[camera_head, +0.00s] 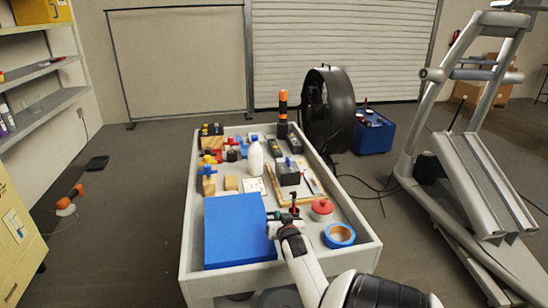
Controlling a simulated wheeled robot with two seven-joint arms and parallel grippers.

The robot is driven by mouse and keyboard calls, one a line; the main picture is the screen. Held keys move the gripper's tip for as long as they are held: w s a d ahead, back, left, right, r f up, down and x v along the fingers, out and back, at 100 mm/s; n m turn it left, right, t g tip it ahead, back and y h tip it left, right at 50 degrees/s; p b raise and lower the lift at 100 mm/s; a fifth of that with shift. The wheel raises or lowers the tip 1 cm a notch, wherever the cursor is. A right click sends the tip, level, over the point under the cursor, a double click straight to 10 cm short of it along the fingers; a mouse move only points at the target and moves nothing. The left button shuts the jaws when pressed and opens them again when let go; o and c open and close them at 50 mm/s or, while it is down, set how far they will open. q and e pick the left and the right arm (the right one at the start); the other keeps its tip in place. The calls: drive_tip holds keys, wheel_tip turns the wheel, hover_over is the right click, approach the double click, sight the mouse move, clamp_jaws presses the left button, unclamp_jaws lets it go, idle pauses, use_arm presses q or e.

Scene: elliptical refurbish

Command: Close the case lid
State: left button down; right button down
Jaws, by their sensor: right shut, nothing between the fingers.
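The blue case (236,234) lies at the near left corner of the grey workbench tray. It shows as a flat blue top with a blue front edge; no raised lid stands up from it, and I cannot make out a gap between lid and base. My right gripper (291,208) is just to the right of the case's right edge, beside it, with its fingers shut and nothing between them. Whether it touches the case cannot be told. My right arm comes in from the bottom. My left gripper is not in view.
The tray rim (356,218) surrounds the objects. A roll of blue tape (340,235) and a red-lidded container (321,210) are right of the gripper. A white bottle (255,158) and several tools and blocks stand behind the case. An elliptical machine (480,180) is at the right.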

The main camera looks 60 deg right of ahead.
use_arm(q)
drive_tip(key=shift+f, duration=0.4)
use_arm(e)
drive_tip(key=shift+s+d+f+m, duration=0.15)
drive_tip(key=shift+f+m, duration=0.15)
drive_tip(key=shift+f, duration=0.65)
drive_tip(key=shift+f, duration=0.1)
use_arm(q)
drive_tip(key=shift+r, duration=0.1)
